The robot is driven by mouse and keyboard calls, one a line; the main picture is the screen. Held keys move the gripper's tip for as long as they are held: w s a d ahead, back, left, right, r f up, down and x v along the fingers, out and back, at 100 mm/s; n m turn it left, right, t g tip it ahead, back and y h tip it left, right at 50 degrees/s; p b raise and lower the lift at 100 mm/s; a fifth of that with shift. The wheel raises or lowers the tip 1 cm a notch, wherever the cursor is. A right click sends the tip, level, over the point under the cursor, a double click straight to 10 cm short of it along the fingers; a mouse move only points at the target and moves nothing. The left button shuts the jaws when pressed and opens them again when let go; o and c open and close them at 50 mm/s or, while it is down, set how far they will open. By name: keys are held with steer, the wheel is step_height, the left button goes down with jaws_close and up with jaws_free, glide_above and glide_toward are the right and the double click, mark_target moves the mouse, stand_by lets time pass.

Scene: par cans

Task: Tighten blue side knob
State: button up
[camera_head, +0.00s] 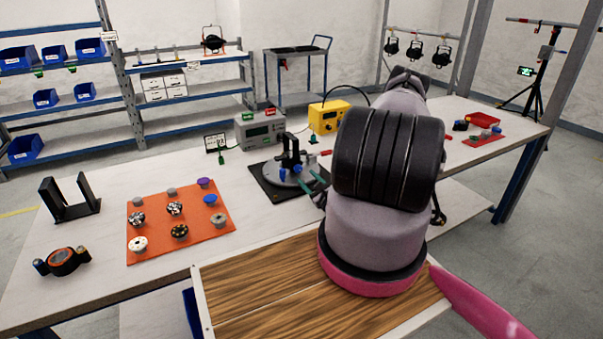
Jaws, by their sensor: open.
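A black-and-grey fixture (284,172) stands on a dark square mat (262,181) near the middle of the white table. It has a round grey body and an upright black bracket. Small blue knobs (283,176) show low on its side; I cannot tell which one is the side knob. My gripper (311,181) shows only in part, as slim teal fingers just right of the fixture. The fingers look apart, with nothing seen between them. I cannot tell whether they touch a knob. My large arm link hides the rest of the gripper.
An orange mat (148,213) with several knobs lies left of the fixture. A black U-shaped bracket (70,202) and a round black-and-orange part (63,261) stand further left. A grey meter box (260,130) and a yellow box (328,116) stand behind. A wooden board (235,290) is in front.

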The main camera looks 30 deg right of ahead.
mark_target(299, 170)
steer(key=shift+w+a, duration=0.1)
steer(key=shift+w, duration=2.7)
jaws_close()
steer(key=m, duration=0.4)
steer(key=shift+m, duration=2.7)
